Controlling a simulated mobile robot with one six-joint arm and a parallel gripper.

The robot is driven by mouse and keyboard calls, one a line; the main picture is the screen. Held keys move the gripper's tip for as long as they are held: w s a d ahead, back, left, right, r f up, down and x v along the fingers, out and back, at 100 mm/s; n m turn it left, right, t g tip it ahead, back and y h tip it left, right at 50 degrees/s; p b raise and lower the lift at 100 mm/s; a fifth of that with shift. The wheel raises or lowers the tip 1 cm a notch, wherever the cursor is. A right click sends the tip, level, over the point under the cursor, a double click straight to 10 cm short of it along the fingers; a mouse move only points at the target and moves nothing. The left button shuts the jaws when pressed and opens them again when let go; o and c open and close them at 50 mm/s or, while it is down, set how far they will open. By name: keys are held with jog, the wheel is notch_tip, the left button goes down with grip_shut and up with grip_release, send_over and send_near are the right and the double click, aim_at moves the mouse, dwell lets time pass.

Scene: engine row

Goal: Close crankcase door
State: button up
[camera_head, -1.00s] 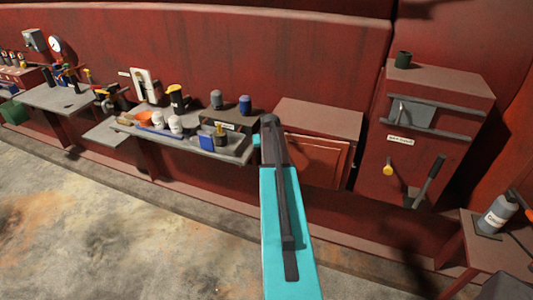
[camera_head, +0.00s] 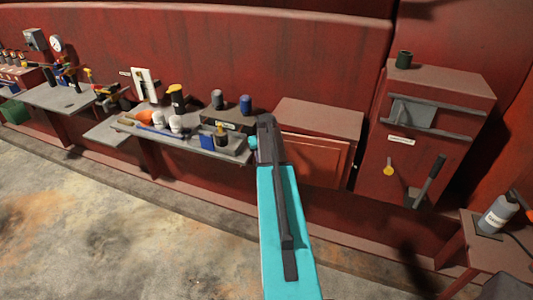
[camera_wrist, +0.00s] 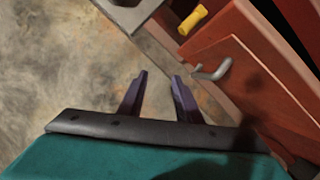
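The crankcase door is an orange-red panel (camera_head: 315,158) on the low red cabinet, right of the arm in the head view. My arm covers its left side there. In the wrist view the door (camera_wrist: 245,85) fills the right side, with a curved grey handle (camera_wrist: 213,72) standing off its face. My gripper (camera_wrist: 159,77) shows two dark fingers with a clear gap and nothing between them. It is left of the handle and apart from it. The gripper fingers are hidden in the head view. How far the door stands open is hard to tell.
A grey shelf (camera_head: 232,154) with bottles, cups and tools lies left of the arm. A taller red cabinet (camera_head: 410,160) with a yellow knob and a dark lever stands right. A yellow object (camera_wrist: 193,20) lies above the handle. The floor in front is clear.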

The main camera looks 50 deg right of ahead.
jog(key=s+a+f+n+g+y+b, duration=0.2)
jog(key=s+a+f+n+b, duration=0.15)
jog(key=a+f+n, duration=0.95)
jog(key=s+a+f+n+g+y+b, duration=0.1)
jog(key=s+a+f+n+g+b, duration=0.4)
jog(key=a+f, duration=1.25)
jog(key=s+a+f+n+g+b, duration=0.1)
jog(key=s+a+f+n+b, duration=0.1)
jog(key=s+a+f+n, duration=0.4)
jog(key=s+a+f+n+g+b, duration=0.1)
jog(key=s+a+f+n, duration=0.5)
jog(key=s+a+n, duration=1)
jog(key=s+n+b, duration=0.1)
jog(key=s+n, duration=0.1)
jog(key=shift+s+a+n+h, duration=0.15)
jog(key=shift+a+n+h, duration=0.15)
jog(key=shift+a, duration=0.05)
jog(key=shift+a, duration=0.1)
